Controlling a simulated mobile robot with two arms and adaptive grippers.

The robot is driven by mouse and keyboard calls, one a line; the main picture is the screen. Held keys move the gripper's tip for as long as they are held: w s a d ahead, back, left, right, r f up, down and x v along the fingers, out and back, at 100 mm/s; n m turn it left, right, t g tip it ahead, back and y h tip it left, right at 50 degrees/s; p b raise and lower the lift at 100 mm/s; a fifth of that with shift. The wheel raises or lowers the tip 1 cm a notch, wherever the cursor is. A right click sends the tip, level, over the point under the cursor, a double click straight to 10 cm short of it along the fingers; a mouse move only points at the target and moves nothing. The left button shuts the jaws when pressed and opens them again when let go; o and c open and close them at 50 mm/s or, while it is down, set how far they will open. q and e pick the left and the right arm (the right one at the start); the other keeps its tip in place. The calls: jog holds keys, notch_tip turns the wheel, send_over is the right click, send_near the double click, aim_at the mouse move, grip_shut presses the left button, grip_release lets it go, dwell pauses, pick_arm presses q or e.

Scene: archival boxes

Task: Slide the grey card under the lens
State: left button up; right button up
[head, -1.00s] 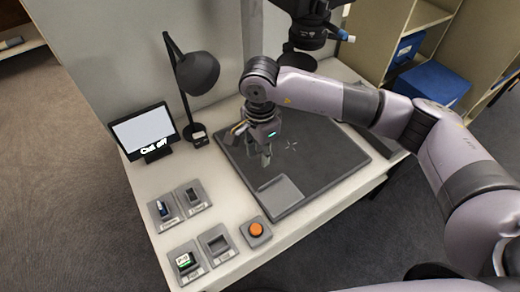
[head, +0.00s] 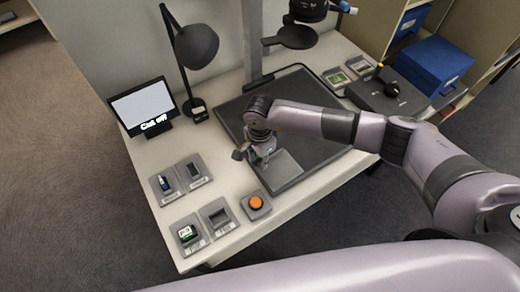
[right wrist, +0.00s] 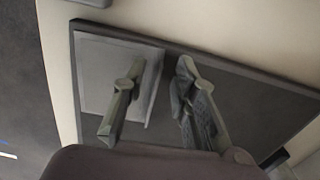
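The grey card (head: 284,174) lies flat on the dark mat (head: 228,112), by the mat's near left corner. It also shows in the right wrist view (right wrist: 92,62). The lens unit (head: 308,10) is on a column above the mat, with a round black disc (head: 290,38) below it. My right gripper (head: 268,160) points down at the card's far left edge. In the right wrist view my right gripper (right wrist: 158,76) is open, one finger over the card and the other beyond its edge. Contact cannot be told. My left gripper is out of view.
A lamp (head: 196,46) and a small screen (head: 143,105) stand at the back left. An orange button (head: 256,202) and several labelled trays sit left of the mat. A dark box (head: 388,96) is at the right. My right arm crosses the mat.

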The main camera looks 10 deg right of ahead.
jog(key=shift+f, duration=0.45)
jog(key=shift+c, duration=0.5)
grip_shut()
